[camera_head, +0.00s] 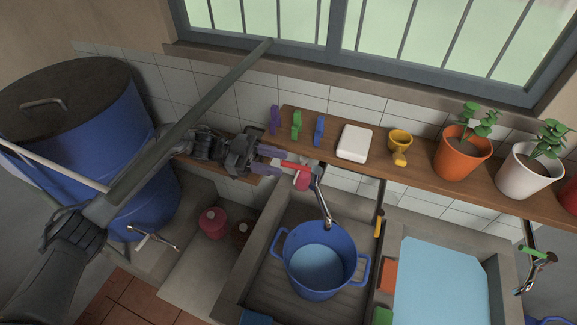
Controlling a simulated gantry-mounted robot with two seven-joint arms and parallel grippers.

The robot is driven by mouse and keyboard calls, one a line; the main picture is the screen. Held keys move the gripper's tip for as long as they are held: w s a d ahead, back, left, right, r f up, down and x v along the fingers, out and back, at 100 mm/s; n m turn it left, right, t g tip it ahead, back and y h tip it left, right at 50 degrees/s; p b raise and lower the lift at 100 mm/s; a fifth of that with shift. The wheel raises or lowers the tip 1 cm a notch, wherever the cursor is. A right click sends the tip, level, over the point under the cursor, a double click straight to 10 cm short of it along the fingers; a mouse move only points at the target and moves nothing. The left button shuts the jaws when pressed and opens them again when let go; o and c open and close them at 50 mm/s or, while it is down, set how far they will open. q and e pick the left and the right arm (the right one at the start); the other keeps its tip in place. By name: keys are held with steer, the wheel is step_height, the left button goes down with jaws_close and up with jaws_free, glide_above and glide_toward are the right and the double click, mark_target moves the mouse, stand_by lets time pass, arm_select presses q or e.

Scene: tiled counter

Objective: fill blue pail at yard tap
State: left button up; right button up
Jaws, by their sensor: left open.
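The blue pail (297,262) stands upright in the stone sink, its two side handles out to left and right. A flat light-blue surface (318,264) that looks like water shows inside it. The metal tap (322,198) rises behind the pail, and its spout ends over the pail's back rim. I cannot make out a stream. The tap's red lever (296,165) points left toward my left gripper (279,163). That gripper is open, its fingers close to the lever's left end; I cannot tell if they touch it. My right gripper is out of view.
A wooden shelf (378,157) behind holds pegs, a white block, a yellow cup and potted plants. A large blue barrel (112,120) with a small tap stands left. A water-filled basin (440,285) and a green-handled tap (538,254) are right. Red bottles (213,222) stand left of the sink.

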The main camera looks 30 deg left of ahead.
arm_select(q)
steer(key=b+v, duration=0.1)
steer(key=v, duration=0.4)
steer(key=shift+a, duration=0.3)
